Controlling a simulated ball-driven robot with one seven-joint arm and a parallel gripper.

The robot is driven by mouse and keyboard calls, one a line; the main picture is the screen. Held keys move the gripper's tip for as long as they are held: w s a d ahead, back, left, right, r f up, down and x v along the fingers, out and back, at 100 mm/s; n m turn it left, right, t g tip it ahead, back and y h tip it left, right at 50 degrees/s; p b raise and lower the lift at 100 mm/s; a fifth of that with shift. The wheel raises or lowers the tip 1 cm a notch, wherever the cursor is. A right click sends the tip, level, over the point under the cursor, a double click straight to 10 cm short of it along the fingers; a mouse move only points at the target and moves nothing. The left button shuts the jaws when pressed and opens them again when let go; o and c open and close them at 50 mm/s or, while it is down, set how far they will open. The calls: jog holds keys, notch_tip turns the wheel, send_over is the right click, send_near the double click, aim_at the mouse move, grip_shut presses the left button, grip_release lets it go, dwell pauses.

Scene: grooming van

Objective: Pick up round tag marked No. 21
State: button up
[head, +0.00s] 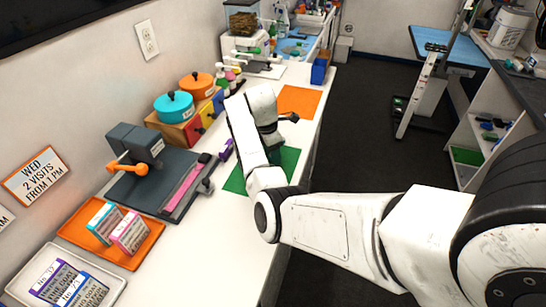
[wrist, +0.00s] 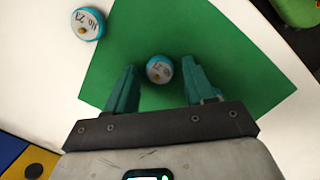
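In the wrist view a small round tag (wrist: 160,69) with a teal rim, a pale face and a gold centre lies on the green mat (wrist: 120,40). Its marking is turned and too small to read surely. A second round tag (wrist: 88,23), alike in look, lies on the white counter beyond the mat's left edge; its marking seems to begin with "No." and a 2, the last digit unclear. My gripper (wrist: 159,74) is open, its teal fingers on either side of the tag on the mat, with gaps visible. Depth between fingertips and tag is hard to judge. The head view does not show the tags clearly.
In the head view the green mat (head: 289,162) lies under my arm. To its left stand a grey press (head: 135,145) with a board and an orange tray (head: 75,232). An orange mat (head: 299,101) lies farther back. The counter drops off at its right edge.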

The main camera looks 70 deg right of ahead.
jog(key=c, duration=0.9)
jog(key=shift+r, duration=0.15)
